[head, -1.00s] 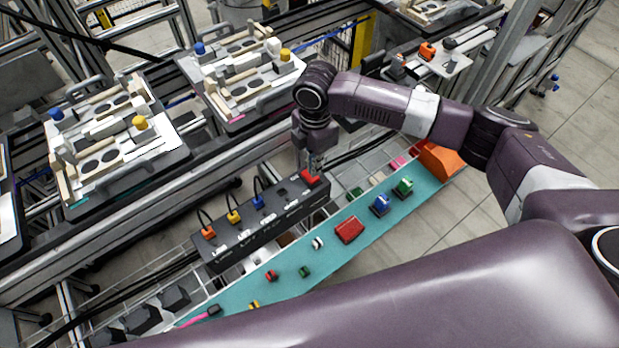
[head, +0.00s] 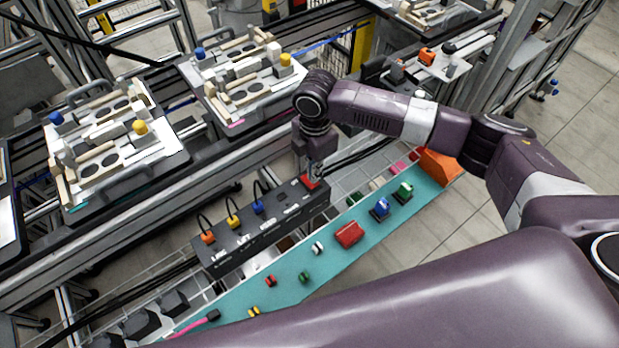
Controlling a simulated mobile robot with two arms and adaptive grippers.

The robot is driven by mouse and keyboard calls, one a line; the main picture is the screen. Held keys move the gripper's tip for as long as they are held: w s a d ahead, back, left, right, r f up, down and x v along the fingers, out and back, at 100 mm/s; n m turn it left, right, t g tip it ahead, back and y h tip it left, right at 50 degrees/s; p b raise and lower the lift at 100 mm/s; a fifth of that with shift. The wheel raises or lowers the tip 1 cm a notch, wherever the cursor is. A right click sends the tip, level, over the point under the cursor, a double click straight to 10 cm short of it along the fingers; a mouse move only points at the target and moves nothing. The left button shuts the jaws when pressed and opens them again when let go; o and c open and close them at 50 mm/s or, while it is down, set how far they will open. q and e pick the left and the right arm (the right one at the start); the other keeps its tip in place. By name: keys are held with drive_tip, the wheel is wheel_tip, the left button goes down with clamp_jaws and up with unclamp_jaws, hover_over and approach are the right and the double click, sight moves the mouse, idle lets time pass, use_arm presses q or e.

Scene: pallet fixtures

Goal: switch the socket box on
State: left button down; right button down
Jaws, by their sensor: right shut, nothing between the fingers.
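The socket box (head: 262,228) is a long black bar lying diagonally in the middle of the head view. Orange (head: 207,237), yellow (head: 233,222) and blue (head: 257,207) plugs with black cables sit along its top. A red switch (head: 309,183) is at its right far end. My right gripper (head: 315,172) points down at that end, shut and empty, its tips at or just above the red switch. I cannot tell whether they touch, and part of the switch is hidden. My left gripper is not in view.
A teal shelf (head: 330,262) beside the box holds a red block (head: 349,234), blue (head: 381,207) and green (head: 403,193) switches and several small buttons. An orange bin (head: 440,166) stands at its right end. Pallets with wooden fixtures (head: 112,147) are on the conveyor behind.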

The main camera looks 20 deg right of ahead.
drive_tip(key=shift+f, duration=0.1)
idle(0.6)
drive_tip(key=shift+f+b, duration=0.45)
drive_tip(key=shift+f, duration=0.7)
idle(0.4)
drive_tip(key=shift+r, duration=0.1)
wheel_tip(320, 180, up, 7)
drive_tip(key=p, duration=0.8)
idle(0.5)
